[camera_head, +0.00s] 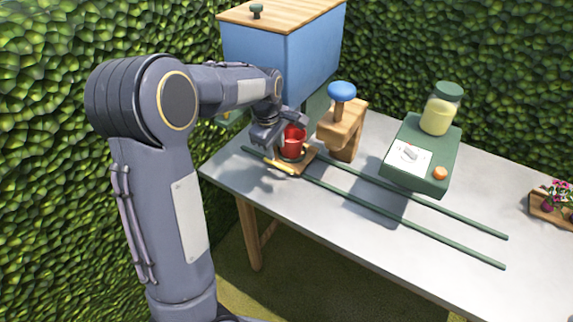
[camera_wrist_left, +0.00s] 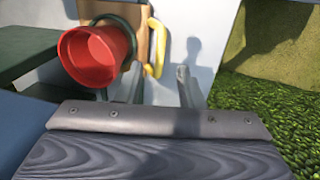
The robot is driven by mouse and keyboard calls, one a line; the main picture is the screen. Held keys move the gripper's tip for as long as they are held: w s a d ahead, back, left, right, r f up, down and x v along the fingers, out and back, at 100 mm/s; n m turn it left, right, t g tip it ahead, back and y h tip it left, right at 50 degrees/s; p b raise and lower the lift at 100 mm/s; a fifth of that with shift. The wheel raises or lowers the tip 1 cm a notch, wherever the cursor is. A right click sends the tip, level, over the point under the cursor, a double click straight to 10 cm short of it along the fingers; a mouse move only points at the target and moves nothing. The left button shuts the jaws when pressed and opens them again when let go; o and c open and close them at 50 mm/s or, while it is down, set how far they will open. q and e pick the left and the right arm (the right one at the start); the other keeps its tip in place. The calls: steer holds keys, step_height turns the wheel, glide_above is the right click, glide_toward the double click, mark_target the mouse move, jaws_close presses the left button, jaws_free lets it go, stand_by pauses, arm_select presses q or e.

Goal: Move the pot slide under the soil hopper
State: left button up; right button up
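The pot slide is a small wooden board (camera_head: 299,166) with a yellow handle (camera_head: 277,165) on its near left edge. It sits across two dark green rails near the table's left end and carries a red pot (camera_head: 292,142). The soil hopper looks to be the large blue box (camera_head: 262,65) with a wooden lid, above and behind the slide. My left gripper (camera_head: 268,138) is just left of the pot, above the handle. In the left wrist view the fingers (camera_wrist_left: 145,88) look apart and empty, with the yellow handle (camera_wrist_left: 156,52) beyond them and the red pot (camera_wrist_left: 95,54) left. My right gripper is out of view.
A wooden stand (camera_head: 343,130) with a blue knob is right of the slide. A wooden tray (camera_head: 549,211) with flowers is at the right edge. The table front is clear.

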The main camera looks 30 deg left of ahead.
mark_target(279, 165)
arm_select(q)
steer(key=f, duration=0.3)
steer(key=w+f, duration=0.1)
steer(key=f, duration=0.2)
steer(key=shift+w+f, duration=0.15)
steer(key=shift+f, duration=0.2)
jaws_close()
